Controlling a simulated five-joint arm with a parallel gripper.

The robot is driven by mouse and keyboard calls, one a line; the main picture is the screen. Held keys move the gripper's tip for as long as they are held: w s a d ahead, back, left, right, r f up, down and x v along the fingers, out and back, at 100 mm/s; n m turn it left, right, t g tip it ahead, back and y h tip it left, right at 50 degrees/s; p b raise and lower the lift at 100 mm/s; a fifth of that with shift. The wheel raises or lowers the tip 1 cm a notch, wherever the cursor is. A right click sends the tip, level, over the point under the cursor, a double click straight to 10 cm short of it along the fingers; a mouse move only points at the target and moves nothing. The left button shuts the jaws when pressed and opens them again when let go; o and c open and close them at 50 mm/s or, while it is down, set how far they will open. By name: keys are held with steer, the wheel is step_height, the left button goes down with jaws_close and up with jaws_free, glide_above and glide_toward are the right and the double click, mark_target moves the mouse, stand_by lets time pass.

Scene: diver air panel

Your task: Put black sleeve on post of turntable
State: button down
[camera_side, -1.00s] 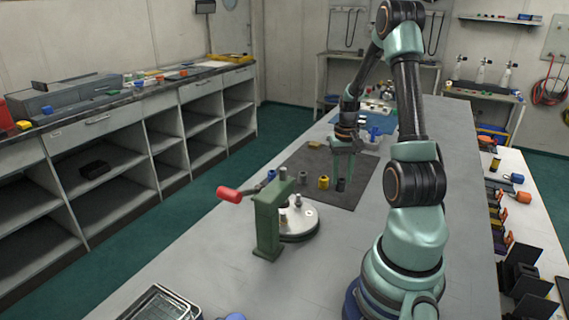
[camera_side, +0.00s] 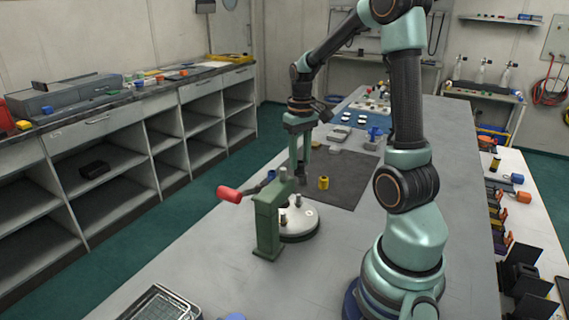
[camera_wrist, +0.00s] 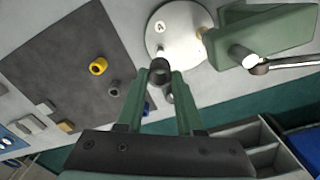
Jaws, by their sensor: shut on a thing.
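My gripper (camera_wrist: 160,84) is shut on the black sleeve (camera_wrist: 160,66), which sits between the fingertips in the wrist view. In the side view my gripper (camera_side: 301,180) is low over the near left edge of the dark mat, just behind the turntable (camera_side: 300,232). The wrist view shows the disc (camera_wrist: 180,14), marked A, just beyond the sleeve. The sleeve appears apart from the posts, though its height above the disc is hard to judge.
A green stand (camera_side: 268,225) with a red-handled lever (camera_side: 229,194) rises beside the turntable. On the dark mat (camera_side: 345,175) are a yellow sleeve (camera_side: 323,183) and a grey sleeve (camera_wrist: 115,87). A wire tray (camera_side: 165,304) lies at the front. The bench right of the turntable is clear.

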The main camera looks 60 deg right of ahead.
glide_above(299, 195)
steer(key=shift+w+f, duration=0.1)
steer(key=shift+f, duration=2.8)
steer(key=shift+f, duration=1.45)
stand_by(0.3)
stand_by(0.4)
steer(key=shift+c, duration=2.3)
jaws_free()
steer(key=o, duration=0.4)
step_height(299, 195, up, 8)
steer(key=shift+f, duration=0.2)
